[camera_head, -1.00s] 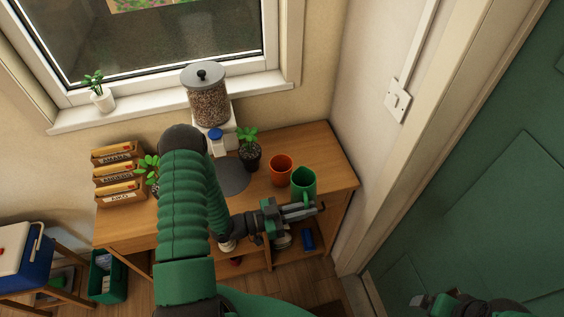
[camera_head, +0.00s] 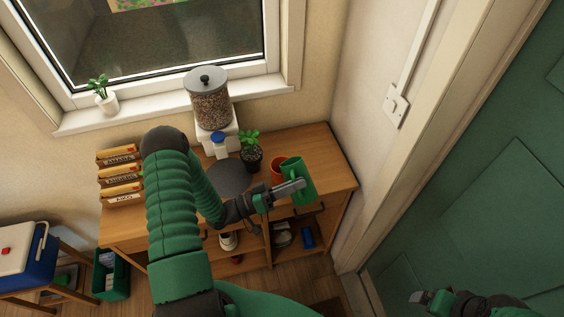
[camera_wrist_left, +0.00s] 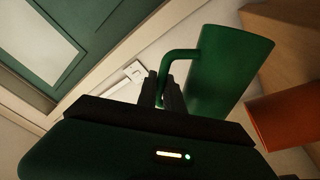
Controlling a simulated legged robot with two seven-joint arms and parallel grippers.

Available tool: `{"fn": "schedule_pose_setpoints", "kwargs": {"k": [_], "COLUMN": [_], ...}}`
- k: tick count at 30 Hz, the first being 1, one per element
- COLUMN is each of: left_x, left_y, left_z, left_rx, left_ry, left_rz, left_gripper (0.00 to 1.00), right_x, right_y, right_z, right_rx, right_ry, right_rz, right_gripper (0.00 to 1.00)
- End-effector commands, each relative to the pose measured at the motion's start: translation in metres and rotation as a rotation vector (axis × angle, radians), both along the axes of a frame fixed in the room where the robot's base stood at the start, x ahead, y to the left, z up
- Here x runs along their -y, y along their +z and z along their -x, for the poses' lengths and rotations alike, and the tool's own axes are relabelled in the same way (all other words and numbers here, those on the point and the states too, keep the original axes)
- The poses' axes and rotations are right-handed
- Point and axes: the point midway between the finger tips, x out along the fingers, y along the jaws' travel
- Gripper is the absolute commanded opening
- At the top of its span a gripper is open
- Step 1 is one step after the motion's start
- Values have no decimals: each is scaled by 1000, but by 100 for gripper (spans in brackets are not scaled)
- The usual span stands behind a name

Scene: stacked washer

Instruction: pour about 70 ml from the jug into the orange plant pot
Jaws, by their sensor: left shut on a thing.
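The green jug (camera_head: 298,172) is tilted, its rim leaning left toward the orange plant pot (camera_head: 277,166). My left gripper (camera_head: 296,186) is shut on the jug's handle; the jug's body and handle also show in the left wrist view (camera_wrist_left: 224,70). The orange pot stands on the wooden bench, partly hidden behind the jug in the head view; its side shows at the right of the left wrist view (camera_wrist_left: 288,118). The pot's inside and any flow of liquid cannot be made out. My right gripper (camera_head: 424,298) is at the lower right, away from the bench.
A potted plant (camera_head: 251,154) stands just left of the pot. A dispenser jar (camera_head: 209,100) and a grey round mat (camera_head: 230,177) are farther left, with seed boxes (camera_head: 120,172) at the left end. The wall and green door (camera_head: 480,190) are to the right.

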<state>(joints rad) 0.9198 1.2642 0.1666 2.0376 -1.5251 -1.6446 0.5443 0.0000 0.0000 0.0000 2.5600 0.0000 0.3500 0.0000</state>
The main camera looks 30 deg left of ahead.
Motion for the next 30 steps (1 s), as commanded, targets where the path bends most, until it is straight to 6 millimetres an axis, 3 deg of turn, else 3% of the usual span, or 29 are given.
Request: {"fn": "schedule_pose_setpoints", "kwargs": {"k": [2, 9, 15, 30], "left_x": [-3, -11, -16, -24], "left_y": [13, 9, 22, 24], "left_z": [-1, -5, -7, -10], "left_rx": [-15, -74, -110, -149], "left_ry": [1, -1, -2, -4], "left_rz": [46, 192, 285, 391], "left_gripper": [0, 0, 0, 0], "right_x": [0, 0, 0, 0], "right_y": [10, 5, 15, 17], "right_z": [0, 0, 0, 0], "right_rx": [0, 0, 0, 0], "right_ry": [0, 0, 0, 0], "right_rz": [0, 0, 0, 0], "right_gripper": [95, 95, 95, 95]}}
